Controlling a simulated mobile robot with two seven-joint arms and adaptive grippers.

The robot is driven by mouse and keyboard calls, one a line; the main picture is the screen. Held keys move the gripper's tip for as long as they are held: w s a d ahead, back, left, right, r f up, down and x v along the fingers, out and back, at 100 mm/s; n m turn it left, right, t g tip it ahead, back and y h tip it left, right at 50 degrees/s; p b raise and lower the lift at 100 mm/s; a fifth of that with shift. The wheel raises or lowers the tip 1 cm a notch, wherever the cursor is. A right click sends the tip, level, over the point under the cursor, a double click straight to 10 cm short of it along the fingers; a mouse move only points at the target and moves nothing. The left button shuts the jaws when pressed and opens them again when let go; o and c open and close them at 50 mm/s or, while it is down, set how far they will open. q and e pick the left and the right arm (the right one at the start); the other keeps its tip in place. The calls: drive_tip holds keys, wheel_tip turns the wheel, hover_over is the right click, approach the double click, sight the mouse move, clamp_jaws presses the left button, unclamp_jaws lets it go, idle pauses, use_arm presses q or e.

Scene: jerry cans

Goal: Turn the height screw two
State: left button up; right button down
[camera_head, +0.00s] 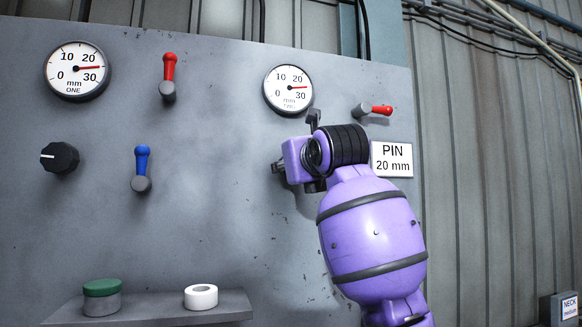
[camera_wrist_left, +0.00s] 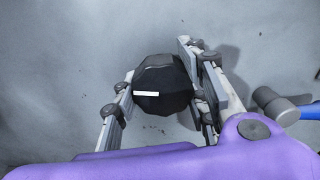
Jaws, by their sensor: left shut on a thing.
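The height screw two knob (camera_wrist_left: 161,88) is black and faceted with a white mark, and shows in the left wrist view. My left gripper (camera_wrist_left: 160,92) has one finger on each side of it and is shut on it. In the head view my purple left gripper (camera_head: 296,145) is against the grey panel below gauge TWO, and its body hides the knob. Gauge TWO (camera_head: 288,90) has its red needle between 20 and 30 mm. A sign (camera_head: 392,159) to the right reads PIN 20 mm. My right gripper is not in view.
A lever with a blue handle (camera_wrist_left: 308,112) is close right of the gripper. A red lever (camera_head: 376,110) is above the sign. At left are gauge ONE (camera_head: 77,71), its black knob (camera_head: 60,157), red and blue levers, and a shelf (camera_head: 150,307) with a tin and tape roll.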

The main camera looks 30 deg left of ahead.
use_arm(q)
drive_tip(key=shift+n, duration=0.4)
drive_tip(key=n, duration=0.4)
drive_tip(key=shift+p, duration=0.3)
drive_tip(key=n, duration=0.5)
drive_tip(key=shift+f+n, duration=0.2)
drive_tip(key=shift+n, duration=0.2)
drive_tip(key=o, duration=1.1)
